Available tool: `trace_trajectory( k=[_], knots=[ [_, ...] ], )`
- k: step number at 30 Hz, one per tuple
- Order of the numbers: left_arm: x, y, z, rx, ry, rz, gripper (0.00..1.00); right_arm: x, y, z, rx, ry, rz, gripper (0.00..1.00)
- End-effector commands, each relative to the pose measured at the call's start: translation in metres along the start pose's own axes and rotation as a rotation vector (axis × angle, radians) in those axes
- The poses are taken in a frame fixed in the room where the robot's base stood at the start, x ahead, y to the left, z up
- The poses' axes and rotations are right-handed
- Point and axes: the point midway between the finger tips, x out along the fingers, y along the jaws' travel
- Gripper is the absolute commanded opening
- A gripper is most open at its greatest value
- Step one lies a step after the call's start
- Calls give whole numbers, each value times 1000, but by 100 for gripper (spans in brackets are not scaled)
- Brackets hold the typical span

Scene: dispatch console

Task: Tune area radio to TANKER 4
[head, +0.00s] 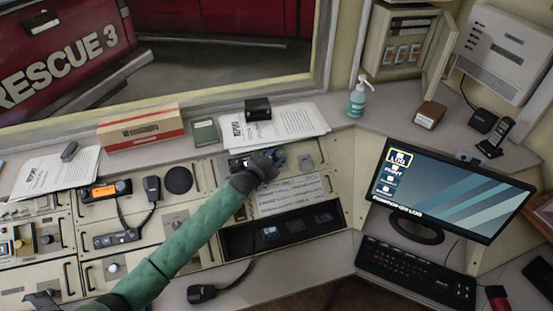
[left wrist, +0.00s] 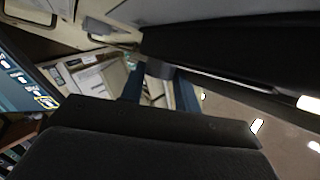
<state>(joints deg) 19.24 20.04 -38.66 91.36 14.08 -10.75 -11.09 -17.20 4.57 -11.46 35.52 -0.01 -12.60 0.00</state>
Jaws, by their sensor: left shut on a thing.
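My left gripper (head: 268,162) reaches across the console from the lower left, on a green-sleeved arm. It is shut on a small part of the upper middle panel, probably a knob, mostly hidden by the fingers. A pale round knob (head: 305,162) stands just right of it on the same panel. A radio with a lit orange display (head: 104,192) sits at the left, its text too small to read. A hand microphone (head: 152,187) is beside it. In the left wrist view, the dark fingers fill much of the picture, with a grey piece (left wrist: 160,69) between them. My right gripper is not in view.
A labelled sheet (head: 290,194) and a dark recessed strip (head: 282,233) lie below the gripper. A monitor (head: 440,190) and keyboard (head: 415,272) stand right. Papers, a red-white box (head: 140,126) and a sanitizer bottle (head: 357,101) are on the ledge behind.

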Motion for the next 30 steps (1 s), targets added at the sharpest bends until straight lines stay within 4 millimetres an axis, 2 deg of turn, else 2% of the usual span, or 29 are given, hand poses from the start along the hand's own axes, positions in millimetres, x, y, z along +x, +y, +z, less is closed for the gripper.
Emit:
trace_trajectory(
  k=[25, 30],
  knots=[
    [0, -4, 1, 116, -19, 247, 9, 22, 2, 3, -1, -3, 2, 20],
    [0, -5, 1, 132, -21, 283, 9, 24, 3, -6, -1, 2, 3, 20]
  ],
)
